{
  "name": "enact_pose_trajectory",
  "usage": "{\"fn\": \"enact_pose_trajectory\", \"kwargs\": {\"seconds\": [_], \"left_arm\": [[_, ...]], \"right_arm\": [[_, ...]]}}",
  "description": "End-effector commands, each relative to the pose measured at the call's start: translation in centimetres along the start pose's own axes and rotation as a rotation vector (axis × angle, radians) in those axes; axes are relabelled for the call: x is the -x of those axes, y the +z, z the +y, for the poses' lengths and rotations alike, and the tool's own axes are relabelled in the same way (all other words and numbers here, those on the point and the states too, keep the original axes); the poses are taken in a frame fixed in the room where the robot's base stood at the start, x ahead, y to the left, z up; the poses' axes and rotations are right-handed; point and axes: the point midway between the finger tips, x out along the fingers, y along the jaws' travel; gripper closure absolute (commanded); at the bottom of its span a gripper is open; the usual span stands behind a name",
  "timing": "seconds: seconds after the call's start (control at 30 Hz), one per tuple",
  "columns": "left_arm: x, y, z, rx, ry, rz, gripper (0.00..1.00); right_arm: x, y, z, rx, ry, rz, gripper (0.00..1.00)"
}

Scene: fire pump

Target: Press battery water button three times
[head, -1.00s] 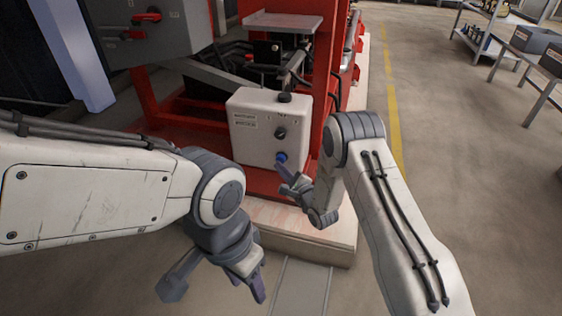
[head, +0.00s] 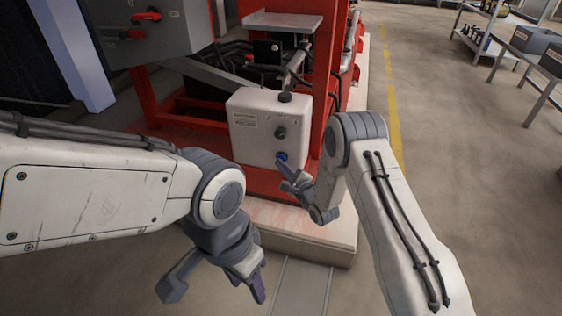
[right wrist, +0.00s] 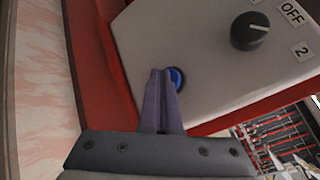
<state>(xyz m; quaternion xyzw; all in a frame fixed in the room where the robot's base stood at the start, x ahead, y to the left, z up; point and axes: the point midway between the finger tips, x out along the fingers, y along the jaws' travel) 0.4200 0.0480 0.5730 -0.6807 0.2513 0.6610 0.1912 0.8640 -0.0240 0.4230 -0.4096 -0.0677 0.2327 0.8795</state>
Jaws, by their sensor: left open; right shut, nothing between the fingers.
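A white control box (head: 251,123) stands on the red pump frame in the head view. A blue round button (head: 282,156) sits low on its front, below a black knob (head: 280,133). My right gripper (head: 283,165) is shut and empty, its fingertips at the button. In the right wrist view the shut fingertips (right wrist: 161,74) overlap the left part of the blue button (right wrist: 177,78); I cannot tell whether they touch it or whether it is pushed in. My left gripper (head: 212,292) is open and empty, low in the head view, away from the box.
The box's knob in the right wrist view (right wrist: 250,31) has "OFF" and "2" labels beside it. A grey cabinet (head: 165,32) with a red switch is at upper left. The pale plinth (head: 300,233) lies below my right gripper. Open floor (head: 450,180) is at right.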

Motion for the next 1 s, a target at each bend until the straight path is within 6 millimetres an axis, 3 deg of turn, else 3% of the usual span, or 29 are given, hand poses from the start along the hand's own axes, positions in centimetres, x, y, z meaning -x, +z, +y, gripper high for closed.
{"fn": "enact_pose_trajectory", "kwargs": {"seconds": [0.53, 1.0], "left_arm": [[0.0, 0.0, 0.0, 0.000, 0.000, 0.000, 0.50], [1.0, -0.1, 0.1, 0.000, 0.000, 0.000, 0.50]], "right_arm": [[-0.2, -0.2, -0.2, 0.000, -0.003, 0.002, 1.00], [1.4, 1.1, 0.9, 0.000, 0.000, 0.001, 1.00]]}}
